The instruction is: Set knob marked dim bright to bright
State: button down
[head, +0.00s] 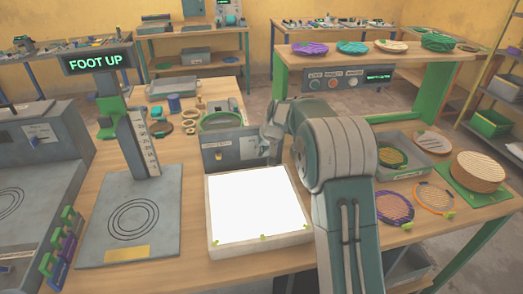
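A light box (257,204) with a bright white top stands on the bench in the middle of the head view. A grey panel (229,159) rises at its back edge. A small round orange-brown knob (219,155) sits on the panel's left part, and a pale label or plate (248,148) is on its right part. The lettering and the knob's pointer are too small to read. My gripper (270,146) is at the panel's right end, above the back of the light box and apart from the knob. My arm partly hides it, and its fingers are not clear.
A grey stand with a "FOOT UP" display (97,62) is left of the light box. A green ring (220,121) lies behind the panel. Strung round frames (394,208) and a stack of round woven discs (479,171) lie right of my arm. A shelf (388,56) stands behind.

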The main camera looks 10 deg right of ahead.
jog(key=shift+f+y, duration=0.1)
jog(key=shift+y, duration=0.2)
jog(key=shift+d+y, duration=0.15)
jog(key=shift+y, duration=0.45)
jog(key=shift+d+f+m+y, duration=0.15)
jog(key=shift+m+y, duration=0.35)
jog(key=shift+y, duration=0.9)
jog(key=c, duration=0.7)
grip_release()
jog(key=shift+o, duration=0.2)
jog(key=v, duration=1.2)
